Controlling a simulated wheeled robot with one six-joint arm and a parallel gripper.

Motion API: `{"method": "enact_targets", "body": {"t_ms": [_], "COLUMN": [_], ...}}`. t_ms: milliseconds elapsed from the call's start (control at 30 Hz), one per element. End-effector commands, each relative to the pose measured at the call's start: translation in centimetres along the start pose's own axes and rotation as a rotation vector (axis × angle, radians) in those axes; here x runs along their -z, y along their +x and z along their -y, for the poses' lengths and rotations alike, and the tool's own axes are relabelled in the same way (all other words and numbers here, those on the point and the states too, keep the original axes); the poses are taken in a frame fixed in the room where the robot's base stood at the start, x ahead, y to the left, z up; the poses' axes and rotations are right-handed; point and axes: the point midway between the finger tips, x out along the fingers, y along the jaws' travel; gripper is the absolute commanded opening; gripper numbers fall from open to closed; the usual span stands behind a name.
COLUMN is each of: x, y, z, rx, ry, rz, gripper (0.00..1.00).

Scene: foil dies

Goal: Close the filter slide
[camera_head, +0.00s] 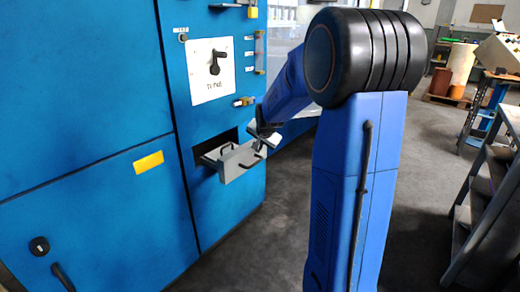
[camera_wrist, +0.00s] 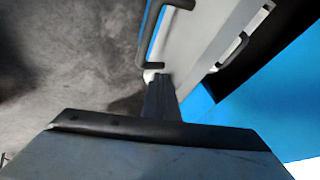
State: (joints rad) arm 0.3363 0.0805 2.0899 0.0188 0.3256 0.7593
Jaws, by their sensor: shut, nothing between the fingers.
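The filter slide (camera_head: 242,162) is a grey drawer-like box sticking out of a dark opening in the blue cabinet. It has a dark handle on its front face and another handle farther in. My gripper (camera_head: 257,144) is shut and empty, right at the slide's front. In the wrist view my shut fingers (camera_wrist: 160,92) point at the pale slide (camera_wrist: 205,45), close to its front handle (camera_wrist: 143,45). I cannot tell whether they touch it. My arm and gripper hide part of the slide's right end.
The blue cabinet (camera_head: 95,90) fills the left, with a white lever panel (camera_head: 210,70) above the slide and a yellow label (camera_head: 148,162) at left. A metal shelf rack (camera_head: 485,190) stands at right. The grey floor (camera_head: 425,180) between is clear.

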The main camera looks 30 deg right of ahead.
Motion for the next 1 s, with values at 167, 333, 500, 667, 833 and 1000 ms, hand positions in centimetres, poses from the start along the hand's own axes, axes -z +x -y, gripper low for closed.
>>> {"method": "enact_targets", "body": {"t_ms": [167, 333, 500, 667, 833, 1000], "x": [0.0, -0.1, -0.1, -0.1, -0.1, -0.1], "y": [0.4, 1.5, 3.4, 5.2, 6.8, 7.9], "z": [0.7, 2.9, 6.2, 9.6, 12.6, 14.8], "rx": [0.0, 0.001, 0.001, 0.001, 0.001, 0.001], "ry": [-0.003, -0.004, -0.004, -0.003, -0.001, -0.002], "rz": [0.0, 0.001, 0.002, 0.001, 0.001, 0.0], "gripper": [0.0, 0.0, 0.0, 0.0, 0.0, 0.0]}}
